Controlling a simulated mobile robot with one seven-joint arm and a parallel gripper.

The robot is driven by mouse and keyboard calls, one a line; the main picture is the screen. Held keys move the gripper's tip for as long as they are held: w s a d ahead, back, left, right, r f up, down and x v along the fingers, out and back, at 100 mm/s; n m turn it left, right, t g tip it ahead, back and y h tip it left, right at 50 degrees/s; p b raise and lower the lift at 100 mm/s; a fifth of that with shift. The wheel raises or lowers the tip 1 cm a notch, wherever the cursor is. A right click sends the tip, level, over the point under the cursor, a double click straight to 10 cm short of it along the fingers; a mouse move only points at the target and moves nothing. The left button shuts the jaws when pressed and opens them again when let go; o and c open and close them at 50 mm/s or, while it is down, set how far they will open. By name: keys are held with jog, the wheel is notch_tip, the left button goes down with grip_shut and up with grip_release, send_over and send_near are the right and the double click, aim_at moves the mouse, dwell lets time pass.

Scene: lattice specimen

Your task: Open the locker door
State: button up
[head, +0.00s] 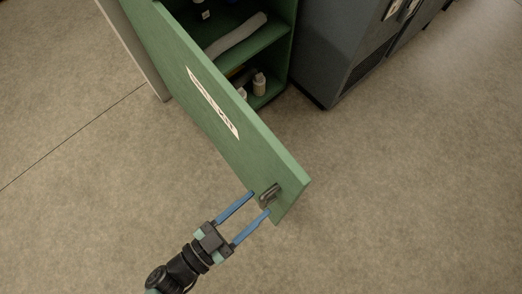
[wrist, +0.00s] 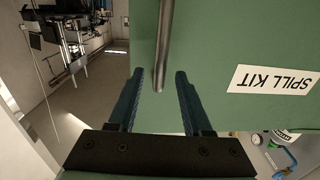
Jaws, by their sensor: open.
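The green locker door (head: 215,115) stands swung well open in the head view, with a white label on its face. In the wrist view the door (wrist: 215,45) fills the middle, and its label reads "SPILL KIT" upside down. A metal handle (head: 269,195) sits near the door's free end; it also shows in the wrist view (wrist: 167,45). My gripper (head: 259,201) is open with its blue fingers at the handle. In the wrist view the handle's end lies between and just beyond the fingertips (wrist: 159,72). I cannot tell whether they touch it.
The green locker (head: 270,40) is open behind the door, with shelves holding a grey roll (head: 236,35) and small white bottles (head: 259,84). A dark grey cabinet (head: 345,45) stands to its right. The floor in front and at right is clear.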

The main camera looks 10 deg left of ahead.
jog(key=v, duration=0.9)
jog(key=shift+s+a+b, duration=0.25)
jog(key=shift+s+b, duration=0.05)
jog(key=shift+b, duration=0.05)
